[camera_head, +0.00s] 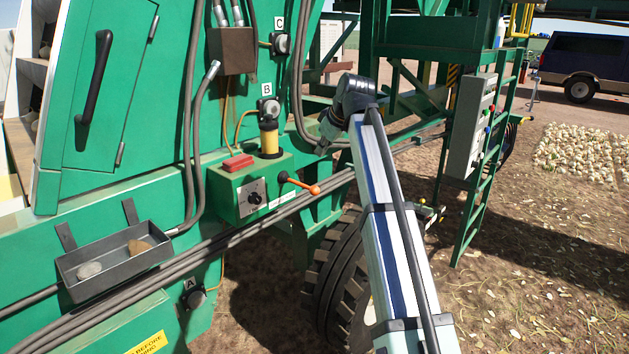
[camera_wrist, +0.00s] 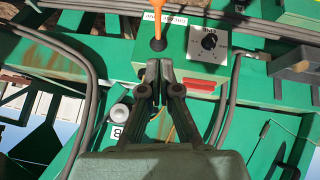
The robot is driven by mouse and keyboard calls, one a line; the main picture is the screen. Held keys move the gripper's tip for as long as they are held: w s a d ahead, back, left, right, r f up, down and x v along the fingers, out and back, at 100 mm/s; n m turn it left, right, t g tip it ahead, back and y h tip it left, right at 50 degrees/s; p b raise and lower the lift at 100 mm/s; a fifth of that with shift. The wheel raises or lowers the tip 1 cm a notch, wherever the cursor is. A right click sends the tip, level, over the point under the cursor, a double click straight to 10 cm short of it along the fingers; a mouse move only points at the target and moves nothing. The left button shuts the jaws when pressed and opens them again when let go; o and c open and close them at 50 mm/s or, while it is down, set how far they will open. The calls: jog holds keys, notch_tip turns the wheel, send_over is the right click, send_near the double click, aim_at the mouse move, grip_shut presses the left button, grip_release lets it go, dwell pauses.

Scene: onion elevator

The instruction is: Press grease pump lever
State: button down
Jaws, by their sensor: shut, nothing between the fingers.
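The grease pump lever (camera_head: 302,185) has an orange handle and a black base on the front of a green pump box (camera_head: 225,195). Its handle slants slightly down to the right in the head view. In the wrist view the lever (camera_wrist: 158,24) stands at the top, just beyond my fingertips. My gripper (camera_head: 322,149) is above and right of the lever in the head view, pointing down. In the wrist view my gripper (camera_wrist: 159,66) has its fingers together and empty. They appear apart from the lever, though the depth gap is hard to judge.
A yellow cylinder (camera_head: 269,138), a red block (camera_head: 238,163) and a black rotary switch (camera_head: 255,198) are on the pump box. Grey pipes (camera_head: 250,222) run below it. A grey tray (camera_head: 115,260) holds stones at left. A tyre (camera_head: 338,275) stands below.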

jog(key=shift+w+f, duration=0.1)
jog(key=p, duration=0.4)
send_over(309, 188)
jog(key=s+d, duration=0.1)
jog(key=s, duration=0.1)
notch_tip(309, 188, down, 11)
jog(key=shift+s+d+r, duration=0.15)
jog(key=shift+r, duration=0.05)
jog(key=shift+d+f, duration=0.15)
jog(key=shift+f, duration=0.55)
jog(key=shift+f, duration=0.1)
